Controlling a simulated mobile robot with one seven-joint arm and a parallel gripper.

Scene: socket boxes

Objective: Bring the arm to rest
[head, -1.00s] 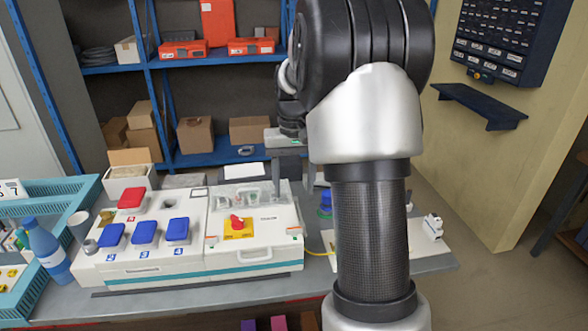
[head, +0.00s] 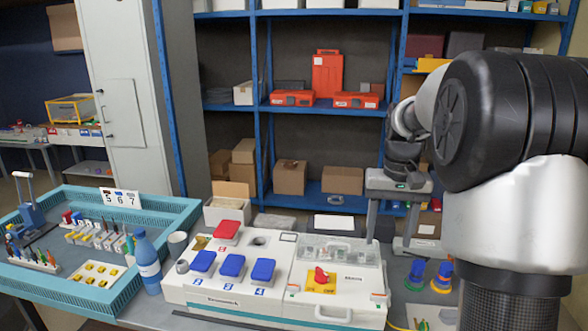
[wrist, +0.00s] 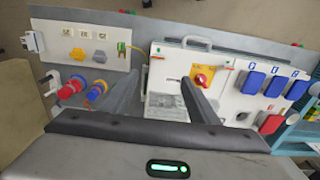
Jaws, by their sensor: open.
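My gripper (head: 390,242) hangs fingers down at the right end of the white socket box (head: 215,293). In the wrist view my gripper (wrist: 158,84) shows two grey fingers spread apart with nothing between them. The box lies beyond and below the fingers; I cannot tell the exact height gap. My black and silver arm fills the right of the head view. The box carries a raised red lid (head: 227,229), several blue lids (head: 232,265) and a red rotary switch (head: 321,276) on a yellow plate.
A blue bottle (head: 147,262) and a teal tray (head: 165,205) stand to the left. Blue shelving (head: 330,110) with boxes stands behind the bench.

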